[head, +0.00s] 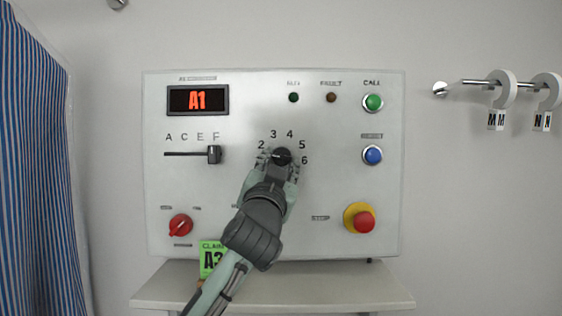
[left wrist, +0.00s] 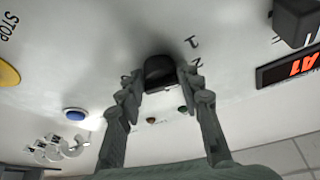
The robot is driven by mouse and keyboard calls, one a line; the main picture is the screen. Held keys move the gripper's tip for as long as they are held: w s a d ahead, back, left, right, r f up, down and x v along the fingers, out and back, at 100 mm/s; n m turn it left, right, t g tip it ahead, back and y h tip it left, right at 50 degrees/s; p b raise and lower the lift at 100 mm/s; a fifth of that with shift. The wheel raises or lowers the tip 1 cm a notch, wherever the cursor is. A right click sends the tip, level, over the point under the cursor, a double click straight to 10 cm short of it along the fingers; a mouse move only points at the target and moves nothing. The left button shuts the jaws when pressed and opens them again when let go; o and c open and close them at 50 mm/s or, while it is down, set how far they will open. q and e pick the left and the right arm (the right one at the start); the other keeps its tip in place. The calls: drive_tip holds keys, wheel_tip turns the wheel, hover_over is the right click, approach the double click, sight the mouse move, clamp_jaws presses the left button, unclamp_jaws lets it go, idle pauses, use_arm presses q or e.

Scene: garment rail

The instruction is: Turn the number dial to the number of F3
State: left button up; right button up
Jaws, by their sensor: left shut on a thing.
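The black number dial (head: 281,155) sits in the middle of the grey control panel (head: 340,200), ringed by printed numbers; 2 to 6 show in the head view. My left gripper (head: 278,163) is shut on the dial, one finger on each side. In the left wrist view the dial (left wrist: 160,72) sits between the fingertips. The dial's pointer cannot be made out. The display (head: 198,100) reads A1 in red. The black slider knob (head: 214,155) stands under the letter F. My right gripper is not in view.
A red knob (head: 180,225), a green button (head: 373,102), a blue button (head: 372,155) and a red stop button (head: 364,222) surround the dial. A green card (head: 211,258) reading A3 stands on the shelf (head: 330,290). A striped curtain (head: 40,160) hangs left.

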use_arm(q)
drive_tip(key=m+h, duration=0.1)
drive_tip(key=m, duration=0.1)
drive_tip(key=shift+a+m+g, duration=0.15)
drive_tip(key=shift+m+g, duration=0.15)
drive_tip(key=shift+m, duration=0.1)
drive_tip(key=m, duration=0.2)
drive_tip(key=m+g+h, duration=0.1)
drive_tip(key=m, duration=0.1)
drive_tip(key=shift+a+r+m+g+h, duration=0.15)
drive_tip(key=shift+m+g+h, duration=0.15)
drive_tip(key=shift+m, duration=0.1)
drive_tip(key=m, duration=0.2)
drive_tip(key=m+g, duration=0.1)
drive_tip(key=m, duration=0.1)
drive_tip(key=m+g+h, duration=0.1)
drive_tip(key=m, duration=0.1)
drive_tip(key=shift+r, duration=0.25)
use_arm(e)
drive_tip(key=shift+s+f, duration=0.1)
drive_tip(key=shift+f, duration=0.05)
use_arm(q)
drive_tip(key=shift+m, duration=0.3)
drive_tip(key=o, duration=1.1)
drive_tip(key=shift+o, duration=0.2)
drive_tip(key=shift+a, duration=0.1)
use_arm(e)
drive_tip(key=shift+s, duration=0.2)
